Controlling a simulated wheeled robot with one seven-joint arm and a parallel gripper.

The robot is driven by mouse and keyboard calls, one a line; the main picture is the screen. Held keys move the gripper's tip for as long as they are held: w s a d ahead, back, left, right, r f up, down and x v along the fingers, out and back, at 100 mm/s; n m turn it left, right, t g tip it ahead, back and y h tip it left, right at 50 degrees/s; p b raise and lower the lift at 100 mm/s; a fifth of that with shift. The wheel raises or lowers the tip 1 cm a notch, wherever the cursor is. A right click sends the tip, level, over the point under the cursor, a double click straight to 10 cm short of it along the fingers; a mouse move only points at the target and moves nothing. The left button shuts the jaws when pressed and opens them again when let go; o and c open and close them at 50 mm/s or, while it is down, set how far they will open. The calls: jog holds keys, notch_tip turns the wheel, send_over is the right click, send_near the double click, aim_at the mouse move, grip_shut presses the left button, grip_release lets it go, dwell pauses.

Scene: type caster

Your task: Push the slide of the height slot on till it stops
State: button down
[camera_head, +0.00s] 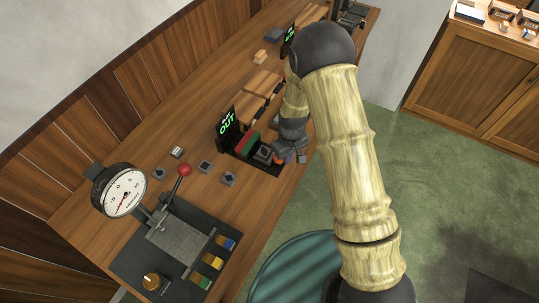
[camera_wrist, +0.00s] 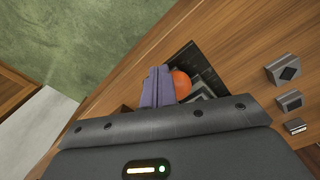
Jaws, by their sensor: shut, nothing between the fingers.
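The height slot is a dark channel (camera_head: 262,168) on the wooden bench, with a black sign (camera_head: 228,122) reading OUT in green at its back end. A red and green block (camera_head: 245,143) and a grey square piece (camera_head: 264,153) sit in it. The orange round knob (camera_wrist: 181,84), apparently on the slide, is at the channel's front end; it also shows in the head view (camera_head: 280,158). My gripper (camera_wrist: 158,76) is shut and empty, its fingers right beside the knob. I cannot tell if they touch it. The slide's body is mostly hidden.
A dial gauge (camera_head: 124,191) and a red-knobbed lever (camera_head: 184,170) stand on the bench to the left. Several small square blocks (camera_head: 205,166) lie between them and the slot. Wooden blocks (camera_head: 262,83) and another OUT sign (camera_head: 288,40) are farther back. The bench's front edge is close.

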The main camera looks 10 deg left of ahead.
aim_at(268, 153)
jog(key=shift+w+a, duration=0.3)
jog(key=shift+a, duration=0.6)
jog(key=shift+w+a, duration=0.3)
jog(key=shift+a, duration=0.55)
dwell(1.7)
jog(key=shift+w+a, duration=0.1)
jog(key=shift+a, duration=0.15)
jog(key=shift+w+a+b, duration=0.2)
jog(key=shift+w+a, duration=0.1)
jog(key=shift+a, duration=0.5)
jog(key=shift+w+a+b, duration=0.15)
jog(key=shift+w+a, duration=0.15)
jog(key=shift+a, duration=0.5)
dwell(1.7)
jog(key=shift+r, duration=0.15)
dwell(0.7)
